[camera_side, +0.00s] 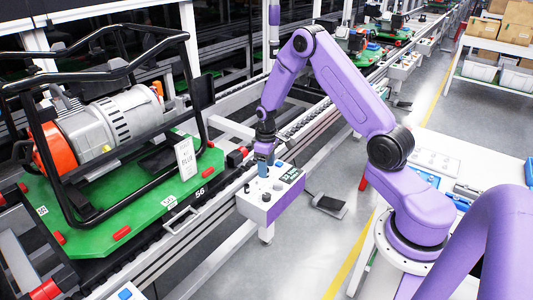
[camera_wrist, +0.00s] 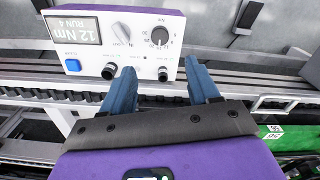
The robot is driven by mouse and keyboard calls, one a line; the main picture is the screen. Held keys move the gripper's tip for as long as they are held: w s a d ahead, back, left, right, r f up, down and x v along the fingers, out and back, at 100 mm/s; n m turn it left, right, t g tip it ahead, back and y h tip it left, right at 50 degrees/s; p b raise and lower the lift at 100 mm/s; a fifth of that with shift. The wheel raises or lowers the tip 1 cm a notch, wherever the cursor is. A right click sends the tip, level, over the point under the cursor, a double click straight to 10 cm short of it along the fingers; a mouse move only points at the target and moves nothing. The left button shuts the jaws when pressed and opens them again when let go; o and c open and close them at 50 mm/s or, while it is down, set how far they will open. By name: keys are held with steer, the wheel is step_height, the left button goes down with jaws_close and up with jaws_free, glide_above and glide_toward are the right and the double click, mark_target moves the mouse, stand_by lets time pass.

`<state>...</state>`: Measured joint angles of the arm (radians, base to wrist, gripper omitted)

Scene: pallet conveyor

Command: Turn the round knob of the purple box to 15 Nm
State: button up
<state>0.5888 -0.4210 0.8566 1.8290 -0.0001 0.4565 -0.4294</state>
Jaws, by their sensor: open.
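The purple box (camera_side: 257,211) stands beside the conveyor in the side view, with a white top panel (camera_wrist: 90,50) filling the upper wrist view. Its round dark knob (camera_wrist: 160,37) sits in a numbered dial under an "Nm" label. The knob's exact setting is too small to read. The box's display (camera_wrist: 73,32) reads "12 Nm" and "RUN 4". My gripper (camera_wrist: 160,65) is open and empty, with its blue fingers spread. In the wrist view, the fingertips lie just below the dial, apart from the knob. In the side view, my gripper (camera_side: 263,160) is over the panel's back part.
The panel also carries a grey lever-like knob (camera_wrist: 121,33), a blue button (camera_wrist: 73,65) and two small black knobs (camera_wrist: 109,71) (camera_wrist: 163,74). A green pallet (camera_side: 130,190) with a black-framed machine (camera_side: 105,118) lies on the conveyor to the left.

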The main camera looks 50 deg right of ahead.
steer(key=shift+r, duration=2.45)
steer(key=s+a+r+n, duration=0.2)
steer(key=s+a+r, duration=0.4)
steer(key=a, duration=0.3)
steer(key=s+a+r+n, duration=0.3)
steer(key=s+a+r, duration=0.25)
steer(key=a, duration=0.35)
steer(key=s+r+n, duration=0.2)
steer(key=s, duration=0.8)
steer(key=s+a+r+n, duration=0.1)
steer(key=s+r+n, duration=0.1)
steer(key=s, duration=0.8)
steer(key=shift+s+r+n, duration=0.25)
steer(key=shift+s+n, duration=0.05)
steer(key=shift+s, duration=0.1)
